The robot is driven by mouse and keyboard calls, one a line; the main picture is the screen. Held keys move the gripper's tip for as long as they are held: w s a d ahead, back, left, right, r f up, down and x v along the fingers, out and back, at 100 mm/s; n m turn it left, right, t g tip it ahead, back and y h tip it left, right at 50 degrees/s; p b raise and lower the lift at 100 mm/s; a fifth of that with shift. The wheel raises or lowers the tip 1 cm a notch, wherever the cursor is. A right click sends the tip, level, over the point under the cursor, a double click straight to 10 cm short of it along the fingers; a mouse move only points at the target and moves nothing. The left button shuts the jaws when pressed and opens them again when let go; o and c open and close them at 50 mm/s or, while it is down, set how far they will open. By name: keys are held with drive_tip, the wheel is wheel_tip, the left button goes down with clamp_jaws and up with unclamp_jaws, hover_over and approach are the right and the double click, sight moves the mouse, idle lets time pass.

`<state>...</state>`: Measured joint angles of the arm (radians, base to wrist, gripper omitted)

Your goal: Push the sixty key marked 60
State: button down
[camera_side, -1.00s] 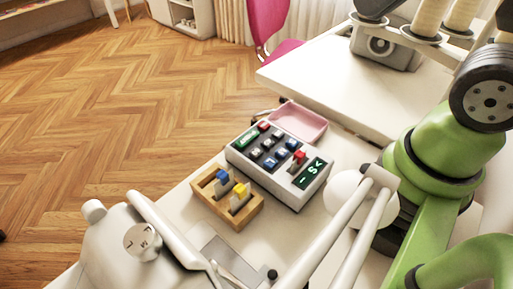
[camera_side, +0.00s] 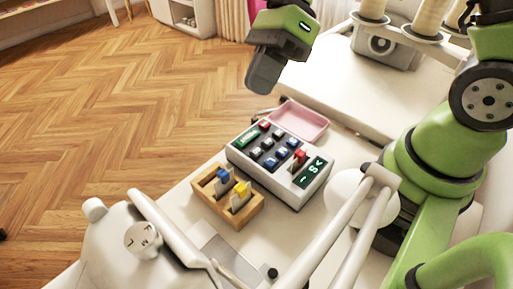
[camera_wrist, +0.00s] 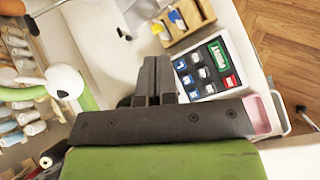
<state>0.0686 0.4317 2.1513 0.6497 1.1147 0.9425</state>
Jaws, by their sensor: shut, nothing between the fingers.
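A grey-white key box (camera_side: 297,197) stands on the white table, with several small dark, blue and red keys in rows on its top. A green display (camera_side: 312,172) lies at its right end and a green label (camera_side: 248,138) at its left end. The marks on the keys are too small to read, so I cannot tell which is the sixty key. My gripper (camera_side: 262,85) is shut and empty, high above and behind the box. In the wrist view, the shut fingers (camera_wrist: 153,68) are left of the box (camera_wrist: 238,40) and hide part of it.
A wooden holder (camera_side: 236,222) with blue and yellow pieces stands in front of the box. A pink tray (camera_side: 300,118) lies behind it. A white sewing machine (camera_side: 115,245) is at the front left. A white ball-shaped thing (camera_side: 347,190) stands right of the box.

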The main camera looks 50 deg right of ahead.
sight(255, 148)
drive_tip(key=m, duration=0.1)
drive_tip(key=f, duration=0.1)
drive_tip(key=w+f+m, duration=0.1)
drive_tip(key=shift+a+f+m+y, duration=0.1)
drive_tip(key=shift+a+m+y, duration=0.2)
drive_tip(key=shift+y, duration=0.1)
drive_tip(key=shift+f, duration=4.4)
drive_tip(key=shift+f, duration=0.4)
drive_tip(key=shift+f, duration=0.45)
drive_tip(key=shift+r, duration=0.9)
